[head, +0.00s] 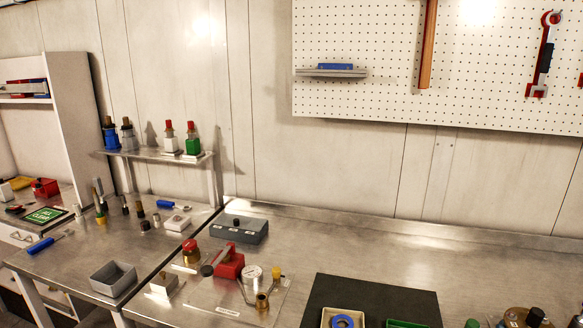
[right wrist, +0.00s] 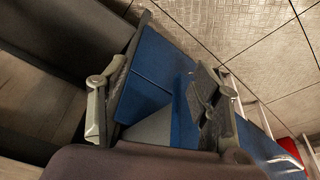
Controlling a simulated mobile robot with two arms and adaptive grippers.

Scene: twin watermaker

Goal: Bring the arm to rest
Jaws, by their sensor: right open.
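My right gripper (right wrist: 158,85) shows in the right wrist view, its two fingers spread apart with nothing between them. Beyond the fingers are a blue surface (right wrist: 150,72) and tiled floor (right wrist: 250,35). The gripper touches nothing that I can see. Neither gripper shows in the head view, and my left gripper is in no view.
In the head view, a steel workbench (head: 400,255) holds a red valve device (head: 229,264), a gauge (head: 253,273), a grey box (head: 239,230) and a black mat (head: 370,295). A small open grey tray (head: 113,278) stands left. A pegboard (head: 450,60) hangs behind.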

